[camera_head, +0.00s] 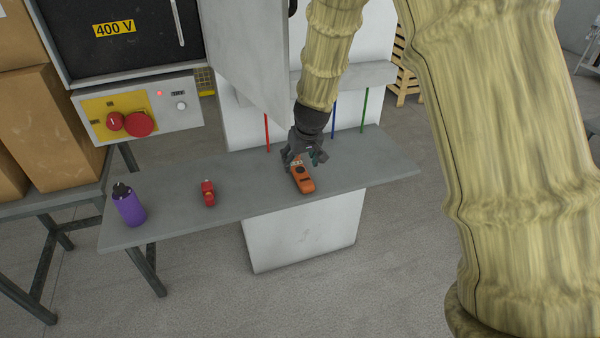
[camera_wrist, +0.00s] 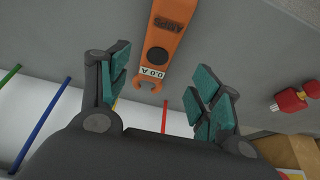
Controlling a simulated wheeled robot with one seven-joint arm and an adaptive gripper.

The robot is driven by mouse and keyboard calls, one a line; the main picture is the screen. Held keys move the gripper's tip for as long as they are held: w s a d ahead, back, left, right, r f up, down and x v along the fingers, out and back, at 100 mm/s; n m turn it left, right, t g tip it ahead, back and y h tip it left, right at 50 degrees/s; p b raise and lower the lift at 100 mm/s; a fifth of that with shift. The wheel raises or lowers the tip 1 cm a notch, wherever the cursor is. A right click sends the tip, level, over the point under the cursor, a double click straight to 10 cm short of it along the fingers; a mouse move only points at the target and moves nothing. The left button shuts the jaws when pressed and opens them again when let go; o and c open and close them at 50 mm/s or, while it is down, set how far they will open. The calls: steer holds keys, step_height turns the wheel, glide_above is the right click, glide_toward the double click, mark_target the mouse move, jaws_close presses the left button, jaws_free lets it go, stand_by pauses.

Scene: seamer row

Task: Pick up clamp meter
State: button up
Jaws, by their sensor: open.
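The orange clamp meter (camera_head: 304,181) lies on the grey bench in the head view, just under and in front of my gripper (camera_head: 305,160). In the wrist view the clamp meter (camera_wrist: 163,42) shows its dark dial, a small display reading 0.0 A, and its hooked jaw end pointing toward my palm. My gripper (camera_wrist: 160,85) is open, with teal-padded fingers on either side of the meter's jaw end. Nothing is held between them. The far end of the meter is cut off at the top of the wrist view.
A red object (camera_head: 208,193) and a purple bottle (camera_head: 129,204) stand to the left on the grey bench (camera_head: 245,197). Red, blue and green rods (camera_head: 364,110) rise behind the bench. A 400 V cabinet (camera_head: 125,40) with a red knob is at upper left. Bench right of the meter is clear.

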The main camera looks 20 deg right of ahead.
mark_target(300, 169)
steer(key=shift+s+d+p+x, duration=0.1)
steer(key=shift+p+x, duration=0.1)
steer(key=shift+x, duration=0.45)
steer(key=shift+s+d+p+x, duration=0.1)
steer(key=shift+p+x, duration=0.05)
steer(key=shift+x, duration=0.5)
steer(key=shift+d+p+x, duration=0.15)
steer(key=shift+p+x, duration=0.05)
steer(key=shift+x, duration=0.45)
steer(key=shift+w+f, duration=0.25)
steer(key=shift+f, duration=0.45)
steer(key=shift+c, duration=0.4)
steer(key=c, duration=1.2)
steer(key=shift+o, duration=0.2)
steer(key=shift+r, duration=0.1)
